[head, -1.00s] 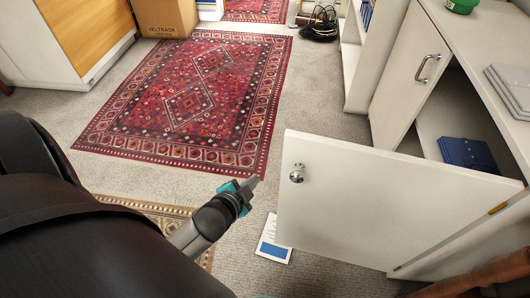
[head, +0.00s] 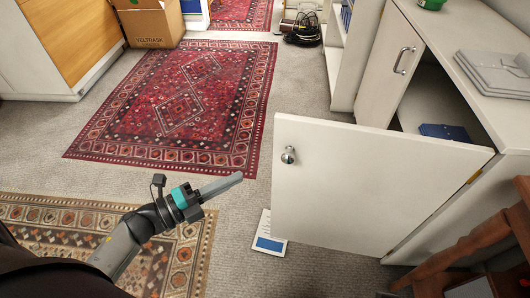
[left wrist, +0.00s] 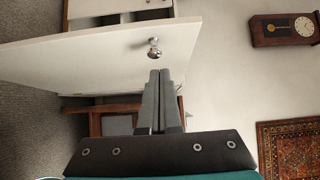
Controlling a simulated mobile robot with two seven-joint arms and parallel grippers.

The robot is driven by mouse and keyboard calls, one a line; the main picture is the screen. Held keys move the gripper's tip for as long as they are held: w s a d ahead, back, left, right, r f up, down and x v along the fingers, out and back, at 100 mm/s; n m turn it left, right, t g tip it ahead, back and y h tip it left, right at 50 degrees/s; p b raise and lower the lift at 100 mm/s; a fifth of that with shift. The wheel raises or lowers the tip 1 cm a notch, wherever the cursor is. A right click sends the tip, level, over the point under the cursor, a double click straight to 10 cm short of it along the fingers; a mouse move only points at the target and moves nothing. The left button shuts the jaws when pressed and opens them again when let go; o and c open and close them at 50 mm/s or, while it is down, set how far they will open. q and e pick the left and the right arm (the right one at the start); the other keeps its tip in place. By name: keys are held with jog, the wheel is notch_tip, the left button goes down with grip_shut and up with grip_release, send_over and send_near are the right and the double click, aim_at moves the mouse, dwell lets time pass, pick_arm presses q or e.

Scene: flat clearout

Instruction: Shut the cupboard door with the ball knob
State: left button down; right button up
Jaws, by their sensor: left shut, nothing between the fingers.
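The cupboard door (head: 365,190) with the ball knob (head: 288,155) stands wide open, swung out from the white cupboard on its right-hand hinges. My left gripper (head: 238,179) is shut and empty, a little left of the knob and apart from the door. In the left wrist view the door (left wrist: 100,62) reaches across the upper left, and the ball knob (left wrist: 154,50) is just beyond my closed fingertips (left wrist: 160,72). My right gripper is not in view.
A second cupboard door with a bar handle (head: 403,60) is on the same cupboard. A blue item (head: 444,132) lies inside the open compartment. A blue-and-white booklet (head: 268,240) lies on the floor by the door. Wooden furniture (head: 470,245) stands at lower right. Rugs cover the floor on the left.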

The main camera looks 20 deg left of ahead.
pick_arm(q)
jog(key=b, duration=0.2)
send_near(282, 144)
jog(key=d, duration=0.4)
jog(key=shift+w+a+b, duration=0.2)
jog(key=shift+w+b, duration=0.4)
jog(key=shift+w, duration=1.7)
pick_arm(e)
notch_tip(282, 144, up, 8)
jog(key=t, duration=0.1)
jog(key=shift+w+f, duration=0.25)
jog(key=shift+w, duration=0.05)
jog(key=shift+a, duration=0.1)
